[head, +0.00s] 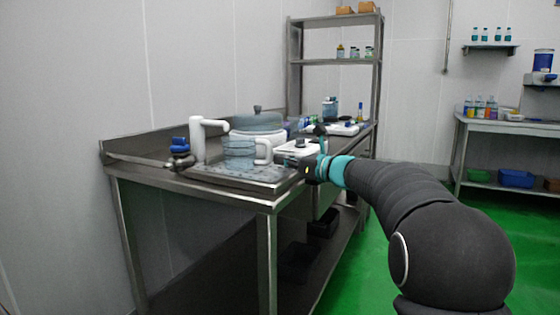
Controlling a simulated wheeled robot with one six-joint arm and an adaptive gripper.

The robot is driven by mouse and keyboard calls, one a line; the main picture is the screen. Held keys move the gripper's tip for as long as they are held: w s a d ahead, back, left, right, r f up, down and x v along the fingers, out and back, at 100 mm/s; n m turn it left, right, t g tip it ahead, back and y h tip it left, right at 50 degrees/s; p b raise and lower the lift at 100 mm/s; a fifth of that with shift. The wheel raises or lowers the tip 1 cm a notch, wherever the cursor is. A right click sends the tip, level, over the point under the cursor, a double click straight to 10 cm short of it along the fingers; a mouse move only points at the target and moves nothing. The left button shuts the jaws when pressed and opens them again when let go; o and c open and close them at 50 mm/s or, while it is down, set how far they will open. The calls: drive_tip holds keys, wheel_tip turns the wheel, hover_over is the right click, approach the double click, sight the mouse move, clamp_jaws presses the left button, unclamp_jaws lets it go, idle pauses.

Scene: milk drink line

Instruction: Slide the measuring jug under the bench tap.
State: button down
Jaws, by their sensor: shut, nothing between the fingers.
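The measuring jug (239,151) is clear bluish with a white handle on its right side. It stands upright on the steel bench. The bench tap (197,140) is a thick white post with a short spout pointing right. The spout's end shows just above the jug's left rim; I cannot tell from this view whether the jug is directly beneath it.
A large lidded bluish vessel (258,122) stands behind the jug. A white device (297,148) sits right of it, near my wrist. A blue-and-dark valve (180,150) is left of the tap. The jug stands on a grey drain tray (245,180) at the bench's front.

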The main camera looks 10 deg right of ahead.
drive_tip(key=v, duration=1.2)
drive_tip(key=s+a+r, duration=0.3)
drive_tip(key=a, duration=0.4)
drive_tip(key=s+a+r, duration=0.2)
drive_tip(key=s+a, duration=0.2)
drive_tip(key=a, duration=0.4)
drive_tip(key=m+t+h, duration=0.4)
drive_tip(key=h, duration=0.1)
approach(250, 153)
drive_tip(key=x, duration=0.7)
drive_tip(key=shift+w+p, duration=0.1)
drive_tip(key=shift+p, duration=0.3)
